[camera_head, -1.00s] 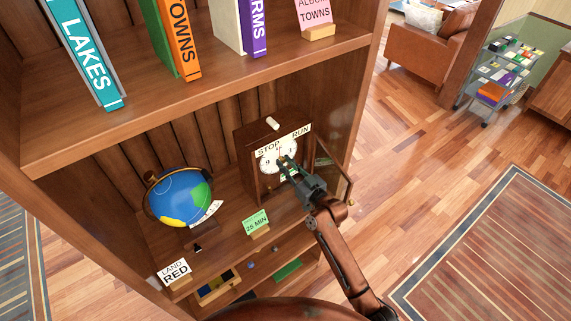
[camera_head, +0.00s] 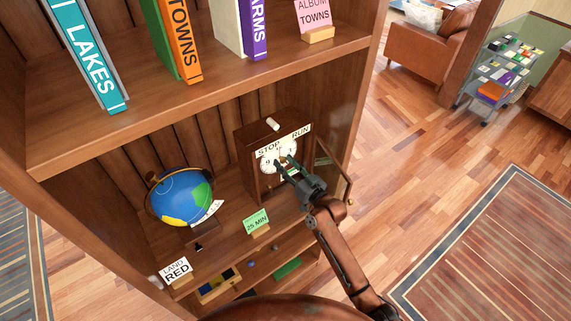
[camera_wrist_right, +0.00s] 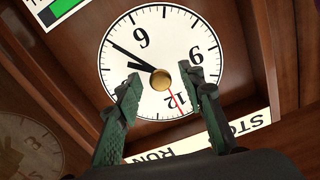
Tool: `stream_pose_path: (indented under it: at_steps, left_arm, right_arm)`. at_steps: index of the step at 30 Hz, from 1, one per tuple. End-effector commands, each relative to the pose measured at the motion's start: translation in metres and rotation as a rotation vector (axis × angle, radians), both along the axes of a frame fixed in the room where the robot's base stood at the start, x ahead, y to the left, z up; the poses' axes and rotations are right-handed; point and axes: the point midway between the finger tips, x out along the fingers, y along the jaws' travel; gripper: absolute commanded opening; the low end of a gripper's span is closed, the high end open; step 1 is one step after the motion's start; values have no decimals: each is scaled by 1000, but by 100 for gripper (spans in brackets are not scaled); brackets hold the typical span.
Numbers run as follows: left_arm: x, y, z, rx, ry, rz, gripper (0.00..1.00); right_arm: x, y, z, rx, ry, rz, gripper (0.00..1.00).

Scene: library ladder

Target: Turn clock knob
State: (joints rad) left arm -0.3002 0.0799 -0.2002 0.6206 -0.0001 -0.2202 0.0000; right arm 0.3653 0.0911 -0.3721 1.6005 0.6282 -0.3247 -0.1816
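The wooden clock (camera_head: 252,156) stands on the middle shelf, with a white dial and a STOP/RUN label. A round gold knob (camera_wrist_right: 161,79) sits at the dial's centre, with black hands and a thin red hand. My right gripper (camera_head: 284,163) is in front of the dial. In the right wrist view its green fingers (camera_wrist_right: 163,82) are apart, one on each side of the knob, with visible gaps. A white piece (camera_head: 272,124) lies on top of the clock. My left gripper is not in view.
The clock's glass door (camera_head: 334,170) stands open at the right, close to my right forearm. A globe (camera_head: 181,197) stands left of the clock. A green "25 MIN" card (camera_head: 256,221) stands in front. The upper shelf (camera_head: 205,108) overhangs the space.

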Motion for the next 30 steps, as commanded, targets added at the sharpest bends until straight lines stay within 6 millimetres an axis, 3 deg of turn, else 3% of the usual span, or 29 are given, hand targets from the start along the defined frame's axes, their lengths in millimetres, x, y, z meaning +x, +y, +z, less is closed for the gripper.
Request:
stream_pose_path:
  at_steps: [7, 21, 30]
  left_arm:
    - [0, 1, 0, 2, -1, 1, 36]
    - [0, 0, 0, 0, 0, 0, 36]
    - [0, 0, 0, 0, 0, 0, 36]
  right_arm:
    - [-9, -7, 0, 0, -1, -1, 36]
    - [-81, -59, -1, -1, 0, 0, 36]
    - [-98, -70, 0, 0, 0, 0, 36]
